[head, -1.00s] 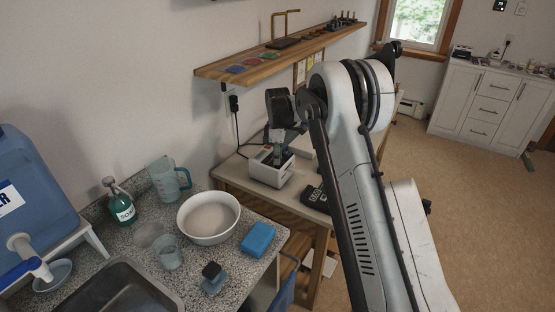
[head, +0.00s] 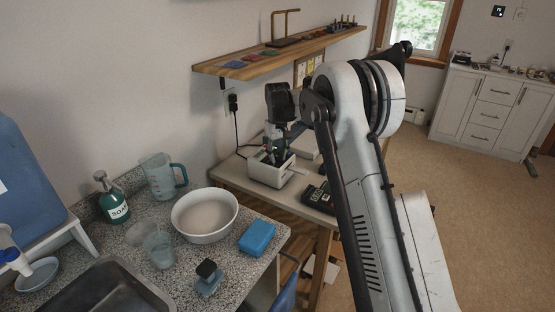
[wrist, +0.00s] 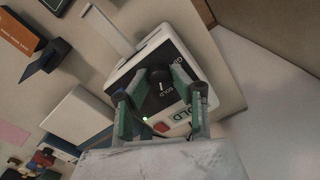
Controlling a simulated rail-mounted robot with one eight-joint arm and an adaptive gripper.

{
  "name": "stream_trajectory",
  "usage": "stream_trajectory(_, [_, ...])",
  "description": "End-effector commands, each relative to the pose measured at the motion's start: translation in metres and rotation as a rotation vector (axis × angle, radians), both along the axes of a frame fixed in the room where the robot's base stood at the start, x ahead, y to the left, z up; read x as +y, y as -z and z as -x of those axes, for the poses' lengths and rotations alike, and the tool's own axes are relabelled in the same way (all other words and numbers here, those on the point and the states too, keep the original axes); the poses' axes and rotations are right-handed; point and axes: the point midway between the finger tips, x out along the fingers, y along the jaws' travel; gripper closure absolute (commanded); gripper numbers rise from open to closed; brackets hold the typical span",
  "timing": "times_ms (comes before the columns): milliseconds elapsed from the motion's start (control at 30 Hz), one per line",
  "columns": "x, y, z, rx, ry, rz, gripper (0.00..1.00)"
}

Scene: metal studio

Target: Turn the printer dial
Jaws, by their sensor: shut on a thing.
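The printer (head: 270,174) is a small white box with a dark panel on the side table. In the wrist view, the printer (wrist: 153,52) has a round black dial (wrist: 161,77) with a pale pointer mark. "BOLD" lettering, a red label and a lit green light show near it. My gripper (wrist: 158,80) has its green-padded fingers on either side of the dial, shut on it. In the head view, my gripper (head: 276,148) is over the printer's top, and the dial itself is hidden there.
A dark keypad device (head: 318,196) sits just right of the printer. A wooden shelf (head: 250,70) hangs on the wall above. A white bowl (head: 205,232), blue sponge (head: 257,238) and soap bottle (head: 114,203) stand on the counter in front.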

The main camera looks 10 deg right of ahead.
Motion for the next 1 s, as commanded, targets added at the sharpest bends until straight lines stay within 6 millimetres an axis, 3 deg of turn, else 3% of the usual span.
stream_trajectory(1000, [-0.0001, -0.0003, -0.0004, -0.002, 0.907, 0.0, 1.0])
